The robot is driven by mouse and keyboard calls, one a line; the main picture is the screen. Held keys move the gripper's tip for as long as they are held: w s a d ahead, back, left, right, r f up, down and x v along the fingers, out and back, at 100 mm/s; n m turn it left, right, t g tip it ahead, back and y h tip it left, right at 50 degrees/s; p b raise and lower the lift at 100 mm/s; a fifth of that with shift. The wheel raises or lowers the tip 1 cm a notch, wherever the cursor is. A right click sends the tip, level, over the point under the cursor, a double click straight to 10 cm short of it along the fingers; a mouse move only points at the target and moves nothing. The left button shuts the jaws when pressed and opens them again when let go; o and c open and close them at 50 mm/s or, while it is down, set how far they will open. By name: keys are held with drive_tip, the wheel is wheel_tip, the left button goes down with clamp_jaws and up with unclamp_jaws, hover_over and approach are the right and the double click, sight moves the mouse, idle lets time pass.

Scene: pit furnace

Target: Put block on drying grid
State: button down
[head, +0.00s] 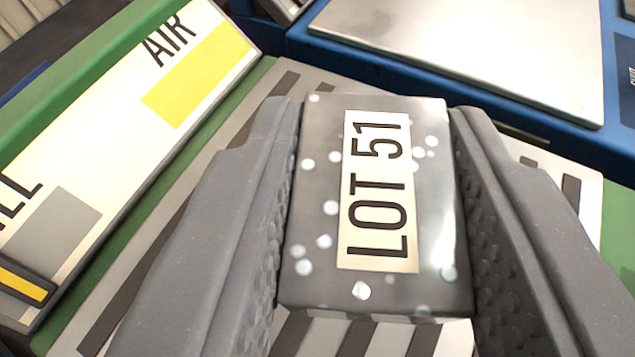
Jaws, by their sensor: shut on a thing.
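A dark grey block (300,235) with pale round spots carries a cream label reading "LOT 51". My gripper (376,115) is shut on it, one ribbed finger along its left side and one along its right. The block is in the middle of the head view. Below and behind it lies a light surface with dark slots in a green frame, which looks like the drying grid (395,338). The block and my fingers hide much of this grid. I cannot tell whether the block touches the grid or is held above it.
A white panel (120,110) with a green border, the word "AIR", a yellow patch and a grey patch lies at the left. A blue-framed unit with a pale metal plate (470,50) stands at the upper right, close behind the grid.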

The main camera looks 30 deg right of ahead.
sight(363, 243)
wheel_tip(363, 243, down, 3)
drive_tip(key=shift+f+b, duration=0.1)
drive_tip(key=shift+b, duration=0.4)
drive_tip(key=c, duration=1)
unclamp_jaws()
drive_tip(key=shift+c, duration=0.2)
drive_tip(key=p+v, duration=0.3)
drive_tip(key=v, duration=0.9)
drive_tip(key=shift+r, duration=0.2)
